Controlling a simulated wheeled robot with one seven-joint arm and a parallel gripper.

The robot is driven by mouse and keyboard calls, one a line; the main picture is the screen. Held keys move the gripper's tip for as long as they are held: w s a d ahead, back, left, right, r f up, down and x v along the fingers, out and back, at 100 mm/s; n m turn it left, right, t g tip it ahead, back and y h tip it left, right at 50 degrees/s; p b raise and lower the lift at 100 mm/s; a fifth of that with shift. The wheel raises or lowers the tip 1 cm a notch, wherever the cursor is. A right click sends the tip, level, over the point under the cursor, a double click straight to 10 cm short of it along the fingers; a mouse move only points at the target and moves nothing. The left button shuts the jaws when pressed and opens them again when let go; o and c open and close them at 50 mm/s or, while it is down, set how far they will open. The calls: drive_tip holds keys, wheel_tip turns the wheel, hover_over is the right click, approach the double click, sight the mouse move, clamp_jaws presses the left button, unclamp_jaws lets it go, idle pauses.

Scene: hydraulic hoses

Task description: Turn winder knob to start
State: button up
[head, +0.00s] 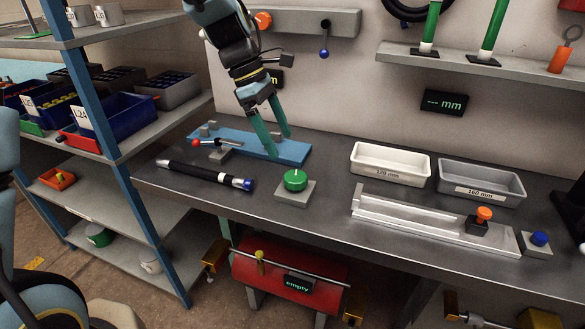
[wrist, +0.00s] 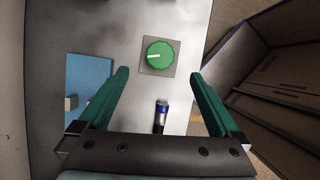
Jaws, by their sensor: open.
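A green round knob (head: 295,180) sits on a small grey square base (head: 296,191) near the front of the bench. In the wrist view the knob (wrist: 159,55) shows a white pointer mark toward its left side. My gripper (head: 281,149) has green fingers, is open and empty, and is above and slightly behind the knob in the head view. In the wrist view my gripper (wrist: 161,78) has its fingers spread wide, with the knob ahead of and between their tips, apart from them. Whether this knob is the winder's is not labelled.
A blue fixture plate (head: 292,152) with a red-tipped lever lies under my gripper. A black tube (head: 200,174) with a blue end lies left of the knob. White (head: 390,164) and grey (head: 481,183) trays and a metal trough (head: 430,224) stand right. A red drum (head: 325,278) marked "empty" is below.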

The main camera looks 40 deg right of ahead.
sight(294, 175)
drive_tip(key=p+x, duration=0.1)
drive_tip(key=x, duration=0.8)
drive_tip(key=shift+a+f+p, duration=0.1)
drive_tip(key=shift+f+p, duration=0.2)
drive_tip(key=shift+f, duration=0.05)
drive_tip(key=c, duration=1.4)
